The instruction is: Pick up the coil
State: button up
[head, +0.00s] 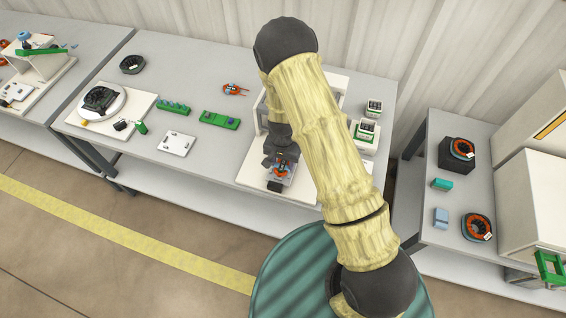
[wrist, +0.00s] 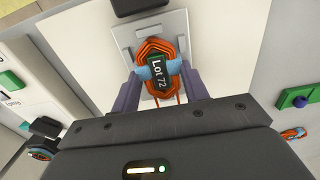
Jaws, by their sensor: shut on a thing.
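An orange wire coil (wrist: 158,50) with a blue band and a dark label reading "Lot 72" lies over a light grey plate in the wrist view. My gripper (wrist: 160,72) has one finger on each side of the coil and is shut on it at the blue band. Two orange wire ends hang from the coil toward my wrist. In the head view the coil (head: 281,169) shows small below my gripper (head: 281,160), partly hidden by it. I cannot tell whether the coil touches the plate.
A white frame station (head: 250,178) surrounds my gripper. Another orange coil (head: 235,89) lies on the table behind, with a green block (head: 220,120) nearby. Green-and-white boxes (head: 366,130) stand to the right. A right-hand table holds more orange coils (head: 477,227).

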aim_at(282, 164)
jog(key=shift+r, duration=0.6)
notch_tip(282, 164, up, 2)
jog(key=shift+r+b, duration=0.1)
jog(key=shift+b, duration=0.3)
jog(key=s+a+b, duration=0.2)
jog(key=s+a, duration=0.1)
jog(key=s, duration=0.5)
jog(key=s+a+b, duration=0.2)
jog(key=s+a, duration=0.1)
jog(key=s, duration=0.6)
jog(key=shift+w, duration=0.1)
